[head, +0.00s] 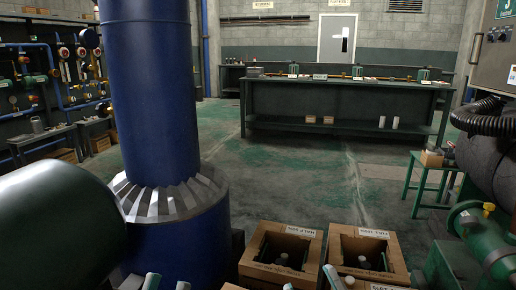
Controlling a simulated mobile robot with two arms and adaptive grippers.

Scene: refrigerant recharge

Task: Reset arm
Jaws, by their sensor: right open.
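My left gripper (166,284) shows only as two pale fingertips at the bottom edge, in front of the blue column's base. The tips stand apart, but whatever lies between them lower down is cut off by the frame. My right gripper (311,281) shows as two fingertips at the bottom edge, set wide apart in front of the cardboard boxes. It is open, and I see nothing held between its tips. The rest of both arms is out of view.
A blue column (152,95) with a silver flared collar stands close at left, beside a dark green tank (55,230). Open cardboard boxes (284,233) (360,237) sit at bottom centre. A green stool (432,165) and machinery (487,240) are at right. Floor (290,180) toward the long workbench (340,88) is clear.

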